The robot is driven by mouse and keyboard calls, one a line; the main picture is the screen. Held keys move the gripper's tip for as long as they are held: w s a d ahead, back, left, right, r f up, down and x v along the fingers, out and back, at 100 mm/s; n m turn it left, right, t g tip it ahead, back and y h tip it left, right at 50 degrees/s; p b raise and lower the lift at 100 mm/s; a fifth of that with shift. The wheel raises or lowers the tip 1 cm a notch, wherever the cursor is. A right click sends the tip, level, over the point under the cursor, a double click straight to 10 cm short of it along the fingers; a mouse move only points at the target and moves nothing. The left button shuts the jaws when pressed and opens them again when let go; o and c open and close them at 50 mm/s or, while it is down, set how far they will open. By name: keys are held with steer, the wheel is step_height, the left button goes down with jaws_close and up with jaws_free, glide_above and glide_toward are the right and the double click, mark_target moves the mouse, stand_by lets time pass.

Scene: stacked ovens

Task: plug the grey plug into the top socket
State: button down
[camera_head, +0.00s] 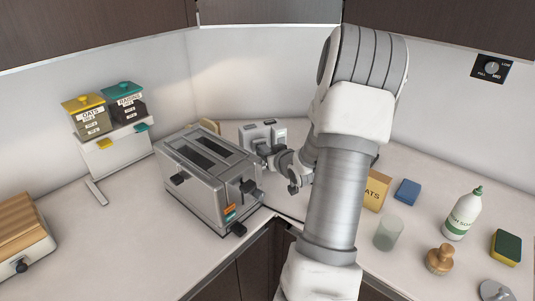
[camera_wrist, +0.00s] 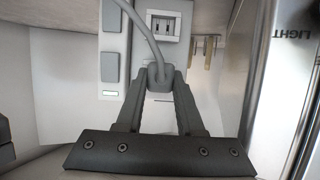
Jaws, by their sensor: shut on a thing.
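In the wrist view my gripper (camera_wrist: 158,78) is shut on the grey plug (camera_wrist: 157,72), whose grey cable (camera_wrist: 143,32) rises toward the top of the picture. The plug is in front of the pale socket unit (camera_wrist: 140,22). One slotted socket (camera_wrist: 163,26) shows uncovered above the plug in the picture. Any socket behind the plug is hidden, and I cannot tell whether the pins are in. In the head view my gripper (camera_head: 266,151) is at the socket unit (camera_head: 262,128) in the back corner, behind the toaster; the plug is too small to make out.
The metal toaster (camera_head: 209,172) stands close left of my gripper; a metal side shows at right in the wrist view (camera_wrist: 292,90). Storage jars (camera_head: 88,118) stand further left. A box (camera_head: 376,190), blue sponge (camera_head: 407,192), glass (camera_head: 388,233) and bottle (camera_head: 462,214) stand right of my arm.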

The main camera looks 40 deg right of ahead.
steer(key=shift+w+d, duration=0.25)
steer(key=shift+w, duration=0.35)
steer(key=shift+c, duration=2.3)
jaws_free()
steer(key=p+v, duration=0.1)
steer(key=v, duration=1.6)
steer(key=shift+s+r, duration=0.1)
steer(key=shift+s, duration=0.05)
